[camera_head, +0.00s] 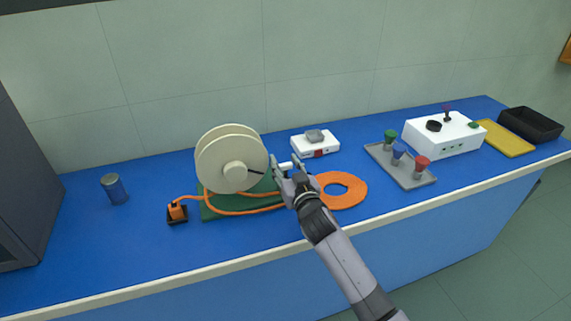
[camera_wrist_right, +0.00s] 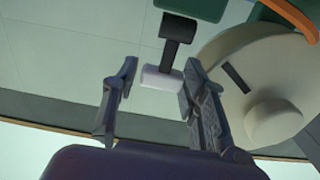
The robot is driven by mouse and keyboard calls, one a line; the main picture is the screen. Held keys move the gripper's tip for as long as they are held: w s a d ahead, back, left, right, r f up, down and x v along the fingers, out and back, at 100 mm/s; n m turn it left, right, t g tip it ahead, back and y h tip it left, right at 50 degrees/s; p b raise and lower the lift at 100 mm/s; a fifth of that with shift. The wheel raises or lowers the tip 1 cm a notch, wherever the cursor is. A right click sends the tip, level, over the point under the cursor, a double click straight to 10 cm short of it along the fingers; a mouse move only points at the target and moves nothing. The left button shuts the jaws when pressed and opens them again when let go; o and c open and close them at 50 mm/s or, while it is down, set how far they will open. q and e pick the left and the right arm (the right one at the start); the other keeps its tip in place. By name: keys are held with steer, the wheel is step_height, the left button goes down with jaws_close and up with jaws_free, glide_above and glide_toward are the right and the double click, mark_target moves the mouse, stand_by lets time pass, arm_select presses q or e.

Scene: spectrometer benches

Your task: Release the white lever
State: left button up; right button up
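The white lever is a short white handle (camera_wrist_right: 161,78) on a dark arm (camera_wrist_right: 178,33) in the right wrist view. In the head view its pale end (camera_head: 288,166) shows beside the cream reel (camera_head: 231,160) on a green base (camera_head: 211,212). My right gripper (camera_head: 287,164) is at the lever. In the right wrist view its two fingers (camera_wrist_right: 160,75) are spread apart, one on each side of the handle. A gap shows at the left finger; whether the right finger touches the handle I cannot tell. My left gripper is out of view.
Orange hose (camera_head: 343,202) lies coiled right of the reel, and runs left to an orange plug (camera_head: 177,212). A white scale (camera_head: 315,144) stands behind. A grey rack (camera_head: 413,181) and white box (camera_head: 461,138) stand right. The bench's (camera_head: 95,249) front left is clear.

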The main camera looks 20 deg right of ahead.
steer(key=shift+c, duration=0.4)
steer(key=c, duration=0.8)
steer(key=shift+r+p, duration=0.15)
steer(key=shift+p, duration=0.15)
steer(key=w+g+p, duration=0.1)
steer(key=g+p, duration=0.1)
steer(key=p, duration=0.4)
steer(key=w+g+p, duration=0.1)
steer(key=g+p, duration=0.1)
steer(key=p, duration=0.4)
steer(key=shift+g+p, duration=0.3)
steer(key=shift+p, duration=0.1)
steer(key=shift+w+f+p, duration=0.1)
steer(key=shift+f+p, duration=0.2)
steer(key=shift+f, duration=0.05)
steer(key=shift+f+g, duration=0.1)
steer(key=shift+g, duration=0.2)
steer(key=o, duration=0.9)
